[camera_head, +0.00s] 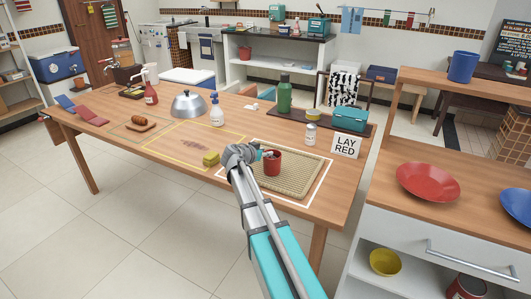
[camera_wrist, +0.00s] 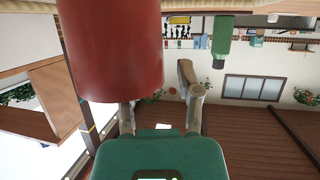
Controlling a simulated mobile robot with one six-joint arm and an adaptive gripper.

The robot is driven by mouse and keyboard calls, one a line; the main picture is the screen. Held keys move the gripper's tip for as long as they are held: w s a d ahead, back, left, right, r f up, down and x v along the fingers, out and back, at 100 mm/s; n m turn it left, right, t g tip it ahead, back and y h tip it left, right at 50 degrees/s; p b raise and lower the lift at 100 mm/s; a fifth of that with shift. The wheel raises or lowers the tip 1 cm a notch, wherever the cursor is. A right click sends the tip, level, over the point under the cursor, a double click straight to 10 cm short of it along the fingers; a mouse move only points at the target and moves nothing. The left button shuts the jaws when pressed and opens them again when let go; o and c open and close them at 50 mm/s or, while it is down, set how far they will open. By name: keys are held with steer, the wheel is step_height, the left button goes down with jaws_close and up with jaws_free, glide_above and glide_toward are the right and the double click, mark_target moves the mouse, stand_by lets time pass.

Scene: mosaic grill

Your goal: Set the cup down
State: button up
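The red cup (camera_head: 273,164) is upright over the woven tan mat (camera_head: 300,172), toward its left part, and seems to stand on it; its base contact is not clear. My gripper (camera_head: 261,154) is at the cup's left side in the head view. In the upside-down wrist view the cup (camera_wrist: 110,45) fills the upper left and hides the tip of one finger. The other finger (camera_wrist: 186,78) shows apart from the cup with a gap. The fingers are spread, so my gripper looks open.
A white outline surrounds the mat. A yellow sponge (camera_head: 211,159) lies left of my gripper. A silver can (camera_head: 310,134), a green bottle (camera_head: 284,95) and a "LAY RED" sign (camera_head: 345,146) stand behind. The mat's right part is clear. A red plate (camera_head: 428,182) is on the right counter.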

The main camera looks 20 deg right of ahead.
steer(key=shift+r, duration=0.1)
stand_by(0.3)
steer(key=shift+r, duration=0.15)
steer(key=p+v, duration=0.4)
steer(key=v, duration=0.8)
steer(key=shift+p, duration=0.4)
steer(key=s+a+f+n+g+y, duration=0.2)
steer(key=s+a+f+n+y, duration=0.2)
steer(key=s, duration=0.3)
steer(key=s+a+f+n+g+y, duration=0.2)
steer(key=s+a+f+n+y, duration=0.1)
steer(key=s, duration=0.5)
steer(key=s+a+f+n+g+y, duration=0.2)
steer(key=s+a+f+n+y, duration=0.2)
steer(key=s, duration=0.3)
steer(key=shift+s+a+f+n+y, duration=0.4)
steer(key=shift+n+y, duration=0.2)
steer(key=shift+n, duration=0.1)
steer(key=shift+w, duration=0.1)
stand_by(0.5)
